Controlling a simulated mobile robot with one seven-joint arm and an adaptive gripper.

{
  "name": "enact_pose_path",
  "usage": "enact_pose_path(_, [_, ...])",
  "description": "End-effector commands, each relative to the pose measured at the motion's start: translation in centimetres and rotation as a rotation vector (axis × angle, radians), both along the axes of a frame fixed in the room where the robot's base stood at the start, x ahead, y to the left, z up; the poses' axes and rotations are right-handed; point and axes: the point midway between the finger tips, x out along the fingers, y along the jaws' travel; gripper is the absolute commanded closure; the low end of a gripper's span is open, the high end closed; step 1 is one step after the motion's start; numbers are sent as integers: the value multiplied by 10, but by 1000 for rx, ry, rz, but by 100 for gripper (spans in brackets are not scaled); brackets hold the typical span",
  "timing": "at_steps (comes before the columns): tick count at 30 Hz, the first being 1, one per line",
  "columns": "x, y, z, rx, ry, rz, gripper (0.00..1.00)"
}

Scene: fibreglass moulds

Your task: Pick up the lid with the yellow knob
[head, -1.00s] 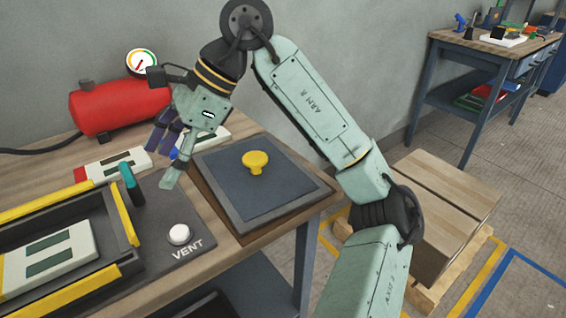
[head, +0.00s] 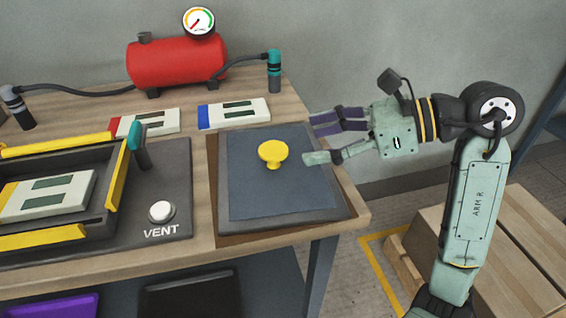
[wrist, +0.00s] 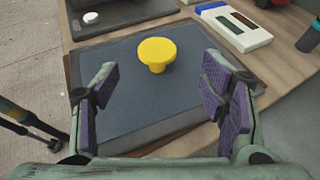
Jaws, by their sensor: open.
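The lid (head: 245,190) is a flat dark grey square plate at the right end of the wooden bench, with a yellow round knob (head: 272,152) standing up near its middle. My gripper (head: 308,140) is open and empty, to the right of the knob, with its fingers pointing left towards it. In the wrist view the knob (wrist: 156,52) lies ahead, beyond the fingertips of my gripper (wrist: 155,80) and between their lines. The lid (wrist: 130,100) fills the middle of that view. The fingers are apart from the knob.
A black fixture with yellow bars (head: 60,235), a teal handle (head: 135,136) and a white VENT button (head: 161,211) are left of the lid. White panels with blue (head: 234,113) and red (head: 146,122) ends lie behind. A red tank (head: 178,62) stands at the back.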

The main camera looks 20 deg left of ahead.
Motion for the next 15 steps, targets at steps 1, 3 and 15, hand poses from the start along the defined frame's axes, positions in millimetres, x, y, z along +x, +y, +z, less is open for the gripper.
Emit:
enact_pose_path(1, [-2,9,-2,2,1,5,34])
enact_pose_path(3, [-3,19,-6,1,0,3,34])
enact_pose_path(15, [-11,57,-24,2,3,6,34])
